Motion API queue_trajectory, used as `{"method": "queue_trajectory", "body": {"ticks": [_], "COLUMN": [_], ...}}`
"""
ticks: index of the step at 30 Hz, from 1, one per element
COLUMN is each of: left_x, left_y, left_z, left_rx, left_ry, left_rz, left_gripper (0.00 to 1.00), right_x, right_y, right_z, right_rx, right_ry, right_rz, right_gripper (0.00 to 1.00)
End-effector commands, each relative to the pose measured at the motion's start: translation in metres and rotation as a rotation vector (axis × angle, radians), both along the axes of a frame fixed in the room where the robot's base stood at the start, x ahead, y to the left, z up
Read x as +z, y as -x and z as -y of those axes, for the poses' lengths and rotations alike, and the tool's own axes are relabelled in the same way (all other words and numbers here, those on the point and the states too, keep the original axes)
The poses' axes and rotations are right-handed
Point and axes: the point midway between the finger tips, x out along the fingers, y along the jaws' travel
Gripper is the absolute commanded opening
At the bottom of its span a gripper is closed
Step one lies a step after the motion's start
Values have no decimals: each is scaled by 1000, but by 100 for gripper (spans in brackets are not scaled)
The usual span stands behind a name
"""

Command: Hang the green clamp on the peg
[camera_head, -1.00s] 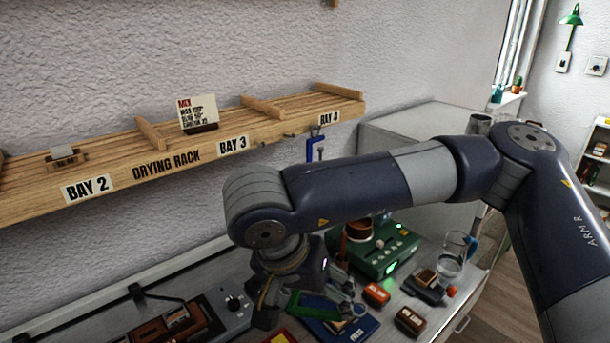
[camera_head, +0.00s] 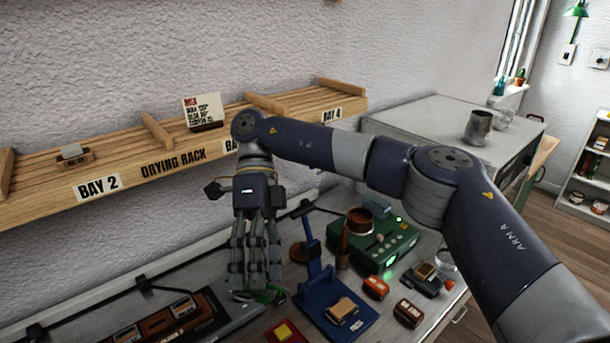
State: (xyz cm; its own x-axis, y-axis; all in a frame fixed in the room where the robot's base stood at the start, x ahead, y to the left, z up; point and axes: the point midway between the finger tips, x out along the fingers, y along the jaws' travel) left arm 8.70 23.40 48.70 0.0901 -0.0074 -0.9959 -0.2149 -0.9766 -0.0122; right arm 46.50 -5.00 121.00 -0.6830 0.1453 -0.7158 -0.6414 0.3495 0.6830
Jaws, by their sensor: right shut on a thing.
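My right gripper (camera_head: 254,284) hangs fingers-down in front of the drying rack's lower side, above the bench. It is shut on the green clamp (camera_head: 268,295), which shows as a green piece at the fingertips. Much of the clamp is hidden by the fingers. The pegs on the rack's front edge are hidden behind my right arm, around the Bay 3 label. The blue clamp that hung near Bay 4 is hidden too. My left gripper is not in view.
The wooden drying rack (camera_head: 38,203) runs along the wall, with a card (camera_head: 203,112) on top. A grey cabinet (camera_head: 425,125) stands at right.

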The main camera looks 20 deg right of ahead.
Motion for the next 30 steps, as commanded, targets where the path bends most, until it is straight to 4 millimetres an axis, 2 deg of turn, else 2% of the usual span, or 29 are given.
{"method": "queue_trajectory", "body": {"ticks": [3, 6, 17, 26, 30], "left_x": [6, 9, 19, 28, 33], "left_y": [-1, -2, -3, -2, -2], "left_z": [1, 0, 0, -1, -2], "left_rx": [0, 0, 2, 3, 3], "left_ry": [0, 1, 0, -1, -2], "left_rz": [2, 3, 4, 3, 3], "left_gripper": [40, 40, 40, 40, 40], "right_x": [12, 19, 38, 50, 51], "right_y": [-12, -22, -60, -101, -125], "right_z": [2, 2, 12, 38, 61], "right_rx": [-279, -485, -1073, -1453, -1615], "right_ry": [-76, -141, -390, -613, -723], "right_rz": [-63, -93, -106, -34, 26], "right_gripper": [50, 50, 50, 50, 50]}}
